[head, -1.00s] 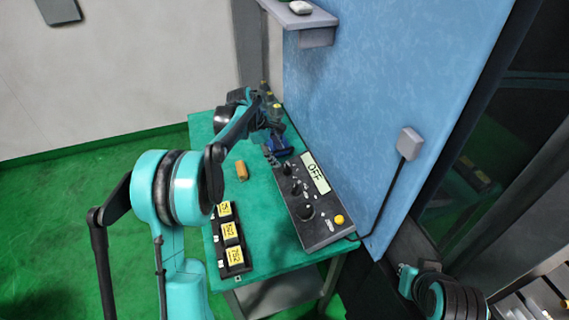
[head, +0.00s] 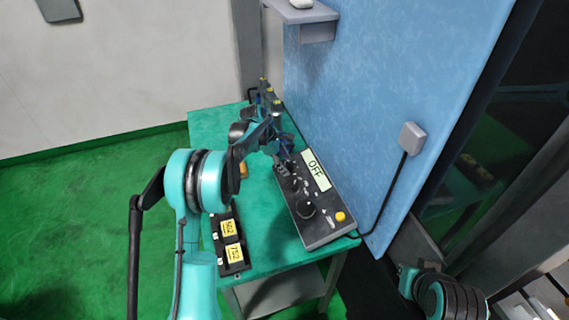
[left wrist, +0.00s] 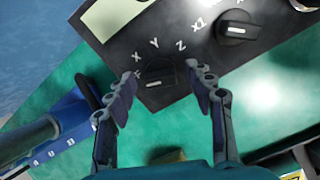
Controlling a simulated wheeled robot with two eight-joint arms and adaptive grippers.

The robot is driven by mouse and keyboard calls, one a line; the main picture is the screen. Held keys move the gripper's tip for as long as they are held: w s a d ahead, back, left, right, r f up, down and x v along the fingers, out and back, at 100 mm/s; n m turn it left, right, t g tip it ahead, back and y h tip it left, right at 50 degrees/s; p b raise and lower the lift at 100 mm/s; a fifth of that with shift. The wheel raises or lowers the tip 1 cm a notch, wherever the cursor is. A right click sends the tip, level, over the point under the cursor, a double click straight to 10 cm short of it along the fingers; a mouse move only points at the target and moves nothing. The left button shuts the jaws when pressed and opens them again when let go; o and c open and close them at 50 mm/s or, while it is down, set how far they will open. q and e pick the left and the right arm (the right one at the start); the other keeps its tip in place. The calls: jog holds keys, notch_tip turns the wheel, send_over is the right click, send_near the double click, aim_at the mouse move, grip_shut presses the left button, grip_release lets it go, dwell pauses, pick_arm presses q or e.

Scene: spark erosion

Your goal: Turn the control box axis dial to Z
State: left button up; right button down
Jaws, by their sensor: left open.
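The black control box (head: 322,230) lies on the green table, with a display reading OFF. In the left wrist view, its axis dial (left wrist: 160,76) is a black knob with a white mark, and the letters X, Y and Z are printed in an arc beyond it. My left gripper (left wrist: 162,82) is open, with one finger on each side of the axis dial. Contact cannot be told. In the head view, the left gripper (head: 285,158) is over the box's far end and partly hides it.
A second dial (left wrist: 238,28) marked X1 sits beside the axis dial. A blue object (left wrist: 50,135) lies close to the left finger. A black tray (head: 233,262) with yellow labels is on the table (head: 285,258). The blue panel (head: 370,110) rises right behind the box.

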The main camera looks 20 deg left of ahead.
pick_arm(q)
jog(key=shift+c, duration=0.2)
jog(key=c, duration=1.1)
